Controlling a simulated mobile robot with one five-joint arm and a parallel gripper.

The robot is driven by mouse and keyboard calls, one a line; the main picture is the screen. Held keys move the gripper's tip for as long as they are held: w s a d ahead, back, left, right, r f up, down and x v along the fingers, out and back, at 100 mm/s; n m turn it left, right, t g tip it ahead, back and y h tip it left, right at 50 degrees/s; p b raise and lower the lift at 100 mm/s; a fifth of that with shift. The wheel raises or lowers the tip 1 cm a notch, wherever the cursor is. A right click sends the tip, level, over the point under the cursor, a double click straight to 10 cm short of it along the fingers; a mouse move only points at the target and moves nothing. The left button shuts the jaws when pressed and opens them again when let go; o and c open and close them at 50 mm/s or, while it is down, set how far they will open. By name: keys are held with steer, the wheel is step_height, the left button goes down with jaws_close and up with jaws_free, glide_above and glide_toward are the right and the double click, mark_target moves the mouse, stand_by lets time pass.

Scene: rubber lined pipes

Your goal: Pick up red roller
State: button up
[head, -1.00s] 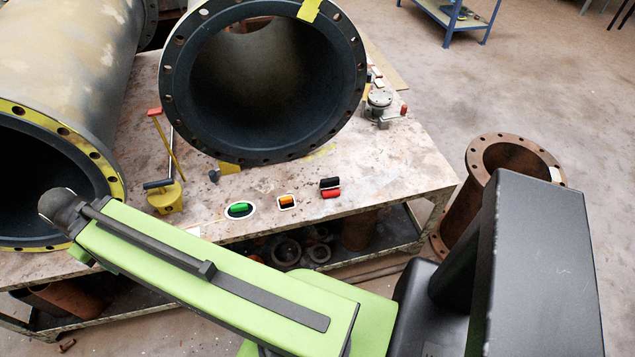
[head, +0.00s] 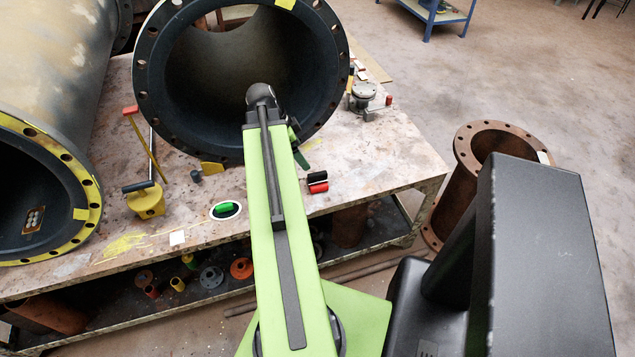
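A small red roller (head: 318,188) lies on the workbench top near its front edge. A black roller (head: 317,177) lies right behind it, close against it. My green arm stretches up the picture just left of both rollers, with its dark joint in front of the big pipe's mouth. A dark green part shows past the arm's right side, above the rollers; I cannot tell what part it is. I cannot make out my gripper's fingers; they seem hidden behind the arm.
A green roller (head: 226,209) lies on a white-rimmed patch left of my arm. A large flanged pipe (head: 150,85) stands behind the rollers. A yellow-based tool (head: 146,203) stands at left, a metal fitting (head: 363,98) at right. The bench (head: 390,165) right of the rollers is clear.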

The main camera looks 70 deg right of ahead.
mark_target(320, 179)
steer(key=b+x, duration=1.1)
steer(key=x, duration=0.1)
steer(key=shift+s+d+f, duration=0.15)
steer(key=shift+s+f, duration=0.1)
steer(key=shift+s, duration=0.05)
steer(key=shift+d, duration=0.1)
steer(key=b+x, duration=0.4)
steer(key=b, duration=0.1)
steer(key=shift+w+f, duration=0.1)
steer(key=shift+f, duration=0.3)
steer(key=shift+d+f, duration=0.15)
steer(key=shift+f, duration=0.1)
steer(key=shift+r, duration=0.2)
steer(key=c, duration=1.8)
